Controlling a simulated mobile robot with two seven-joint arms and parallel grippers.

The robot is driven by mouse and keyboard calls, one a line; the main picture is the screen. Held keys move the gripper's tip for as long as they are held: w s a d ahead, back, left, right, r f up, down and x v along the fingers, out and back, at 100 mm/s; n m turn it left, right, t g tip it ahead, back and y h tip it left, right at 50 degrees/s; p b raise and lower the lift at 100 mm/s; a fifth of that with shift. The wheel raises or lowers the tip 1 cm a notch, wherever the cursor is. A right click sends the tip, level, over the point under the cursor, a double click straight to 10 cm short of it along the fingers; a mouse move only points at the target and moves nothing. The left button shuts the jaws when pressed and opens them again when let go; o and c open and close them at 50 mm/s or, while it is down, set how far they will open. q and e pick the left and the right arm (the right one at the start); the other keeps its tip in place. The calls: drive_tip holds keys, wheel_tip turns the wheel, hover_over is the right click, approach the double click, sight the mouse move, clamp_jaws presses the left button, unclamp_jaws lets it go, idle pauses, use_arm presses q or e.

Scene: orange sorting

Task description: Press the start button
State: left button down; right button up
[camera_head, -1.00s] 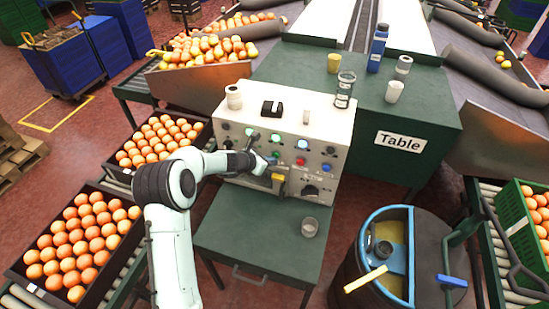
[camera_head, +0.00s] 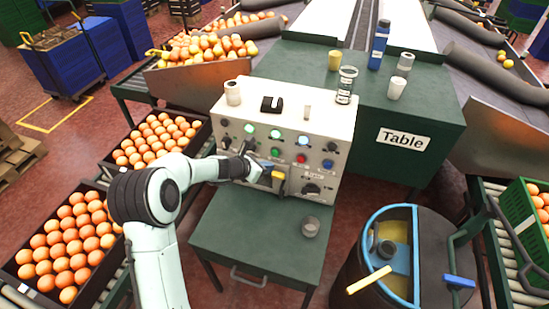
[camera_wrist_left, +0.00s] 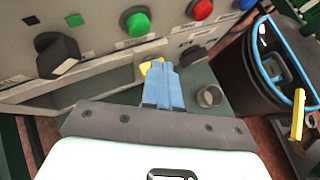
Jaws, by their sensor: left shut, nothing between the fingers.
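The control box (camera_head: 330,124) has a row of lit lamps above a green button (camera_head: 277,152), a red button (camera_head: 301,158) and a blue button (camera_head: 327,164). In the left wrist view the green button (camera_wrist_left: 135,20) is at the top, with a small label under it, and the red button (camera_wrist_left: 200,8) is to its right. My left gripper (camera_head: 266,166) is in front of the box, below and left of the green button. Its blue fingers (camera_wrist_left: 163,84) are together and empty, and appear apart from the green button. My right gripper is out of view.
A yellow part (camera_head: 278,175) and black knobs (camera_head: 311,189) are low on the panel. A cup (camera_head: 310,227) stands on the green lower table (camera_head: 240,226). Jars stand on top of the box. Orange crates (camera_head: 62,245) are at left, and a round drum (camera_head: 357,262) is at right.

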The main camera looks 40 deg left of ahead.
use_arm(q)
drive_tip(key=s, duration=0.1)
drive_tip(key=s+b, duration=0.1)
drive_tip(key=shift+s+d, duration=0.3)
drive_tip(key=shift+d, duration=0.1)
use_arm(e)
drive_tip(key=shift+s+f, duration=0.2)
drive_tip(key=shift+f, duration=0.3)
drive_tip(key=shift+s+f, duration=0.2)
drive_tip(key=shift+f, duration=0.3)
